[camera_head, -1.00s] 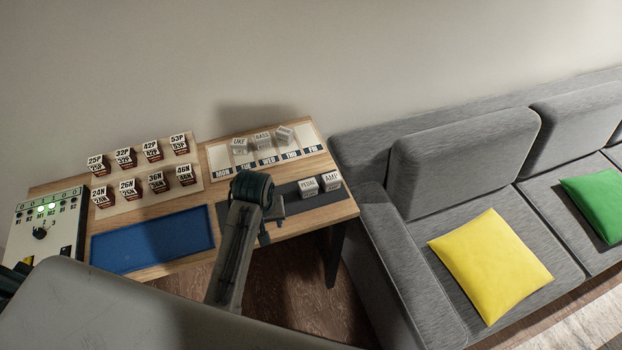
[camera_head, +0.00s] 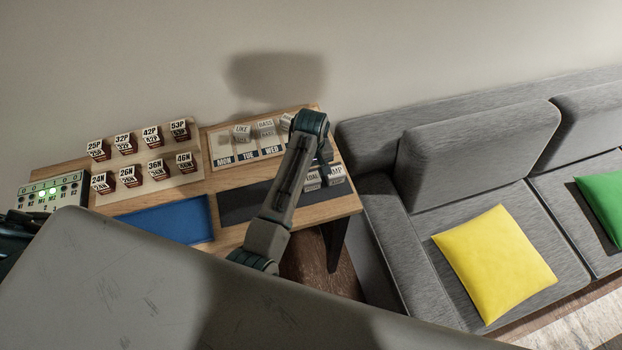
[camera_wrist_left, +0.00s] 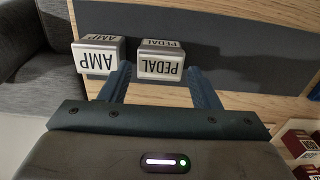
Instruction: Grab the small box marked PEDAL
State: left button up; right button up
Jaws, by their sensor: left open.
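The small light-grey box marked PEDAL (camera_wrist_left: 160,65) sits on the dark strip of the table, upside down in the left wrist view. In the head view the PEDAL box (camera_head: 312,183) is partly hidden by my left arm. My left gripper (camera_wrist_left: 159,72) is open, with one finger on each side of the PEDAL box; I cannot tell whether they touch it. The left finger lies in the narrow gap beside the AMP box (camera_wrist_left: 99,56). In the head view the gripper is mostly hidden behind its arm. My right gripper is not in view.
UKE (camera_head: 241,133) and BASS (camera_head: 265,128) boxes stand on the weekday board. Several numbered boxes stand on a board (camera_head: 160,183) at left, near a blue mat (camera_head: 172,220). A grey sofa (camera_head: 385,225) stands close to the table's right end.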

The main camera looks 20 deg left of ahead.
aim_at(311, 179)
pick_arm(q)
jog(key=shift+f+p, duration=0.35)
notch_tip(311, 179, down, 3)
jog(key=shift+a+p, duration=0.1)
jog(key=shift+p, duration=0.55)
jog(key=shift+w+f, duration=0.15)
jog(key=shift+f, duration=0.35)
jog(key=c, duration=0.6)
jog(key=shift+c, duration=0.2)
jog(key=shift+r, duration=0.15)
